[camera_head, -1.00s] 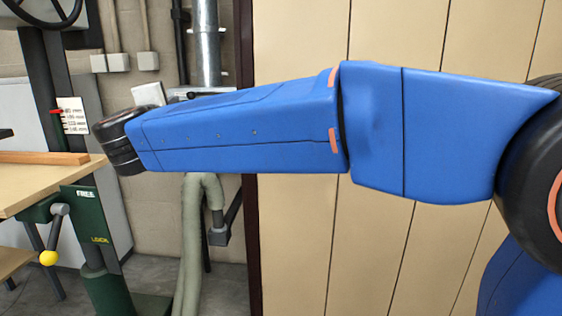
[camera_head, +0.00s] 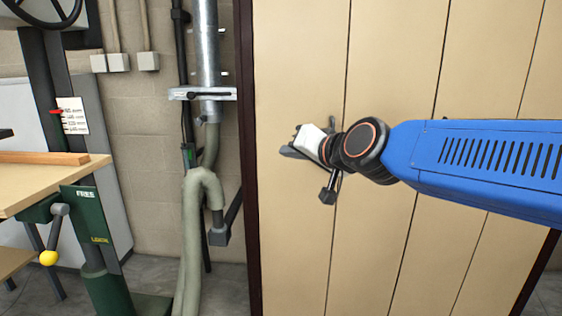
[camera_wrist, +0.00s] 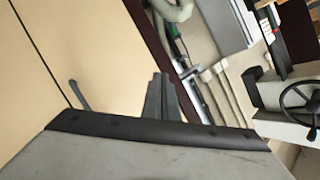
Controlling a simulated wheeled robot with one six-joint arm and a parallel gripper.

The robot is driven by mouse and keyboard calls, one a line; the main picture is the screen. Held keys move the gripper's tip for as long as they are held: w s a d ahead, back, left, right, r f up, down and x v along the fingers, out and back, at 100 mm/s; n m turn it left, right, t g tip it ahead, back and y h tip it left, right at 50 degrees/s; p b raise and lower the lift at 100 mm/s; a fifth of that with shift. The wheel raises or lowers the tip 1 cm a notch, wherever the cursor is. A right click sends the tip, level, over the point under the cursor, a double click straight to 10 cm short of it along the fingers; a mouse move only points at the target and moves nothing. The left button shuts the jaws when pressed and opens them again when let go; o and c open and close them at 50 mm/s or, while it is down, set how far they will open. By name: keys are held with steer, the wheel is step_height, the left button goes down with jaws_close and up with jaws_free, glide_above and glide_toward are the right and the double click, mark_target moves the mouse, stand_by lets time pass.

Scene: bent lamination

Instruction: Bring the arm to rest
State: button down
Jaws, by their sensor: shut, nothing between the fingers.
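My blue arm (camera_head: 480,160) reaches in from the right edge of the head view, in front of the tan panelled surface. My gripper (camera_head: 286,152) is at its left end, small and dark beside a white block-like part of the wrist. It points left and holds nothing. In the wrist view the fingers (camera_wrist: 163,98) show as a dark grey shape close together beyond the wrist housing.
A grey hose (camera_head: 192,240) and metal pipe (camera_head: 207,60) run down the wall left of the tan panels (camera_head: 300,250). A green machine (camera_head: 90,220) with a wooden table (camera_head: 50,180) stands at the far left.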

steer(key=s+d+f+n+g+h, duration=0.1)
steer(key=s+d+f+g+h, duration=0.6)
steer(key=s+d+f, duration=1.9)
steer(key=shift+d+f+g+h, duration=0.3)
steer(key=shift+d+f+g, duration=0.05)
steer(key=shift+d+g, duration=0.05)
